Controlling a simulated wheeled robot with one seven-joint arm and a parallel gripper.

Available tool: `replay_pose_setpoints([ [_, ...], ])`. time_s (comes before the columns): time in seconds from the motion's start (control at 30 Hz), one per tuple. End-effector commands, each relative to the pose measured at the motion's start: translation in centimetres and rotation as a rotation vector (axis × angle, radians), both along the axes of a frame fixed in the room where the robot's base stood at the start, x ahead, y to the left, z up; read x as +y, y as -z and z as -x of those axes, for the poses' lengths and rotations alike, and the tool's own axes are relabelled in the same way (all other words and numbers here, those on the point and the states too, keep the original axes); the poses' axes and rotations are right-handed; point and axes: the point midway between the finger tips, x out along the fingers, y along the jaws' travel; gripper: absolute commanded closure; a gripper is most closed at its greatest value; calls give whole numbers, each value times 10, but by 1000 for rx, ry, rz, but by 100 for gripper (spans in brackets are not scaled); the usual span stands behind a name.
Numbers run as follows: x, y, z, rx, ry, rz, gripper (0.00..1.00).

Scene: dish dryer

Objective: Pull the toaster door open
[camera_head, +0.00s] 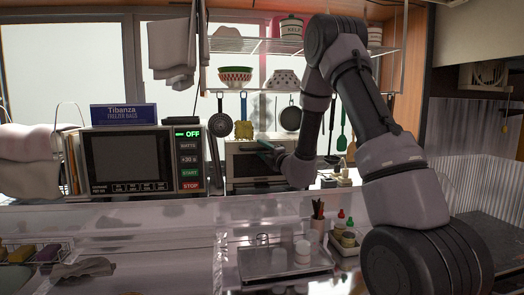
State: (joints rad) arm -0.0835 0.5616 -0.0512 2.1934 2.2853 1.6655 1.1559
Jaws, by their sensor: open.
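The toaster (233,148) is a pale box oven on the counter at the back, right of the microwave. Its front door (244,170) has a darker window and looks shut. My arm reaches down from the upper right, and my gripper (266,151) is open in front of the right part of the toaster. The gripper and the arm hide the right side of the toaster front. The fingers are small and dark here, and I cannot tell whether they touch the door or its handle.
A microwave (128,160) with a box of freezer bags (123,115) on top stands at the left. Utensils and pans (220,124) hang above the toaster under a wire shelf (260,90). A metal tray (275,265) and a bottle caddy (345,245) stand in front.

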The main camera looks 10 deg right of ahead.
Motion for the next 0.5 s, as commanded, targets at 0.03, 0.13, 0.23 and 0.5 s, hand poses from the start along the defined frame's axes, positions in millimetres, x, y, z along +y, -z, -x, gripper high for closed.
replay_pose_setpoints([
  [0.03,0,0,0,0,0,0,50],
  [0.13,0,0,0,0,0,0,50],
  [0.23,0,0,0,0,0,0,81],
  [0.5,0,0,0,0,0,0,100],
])
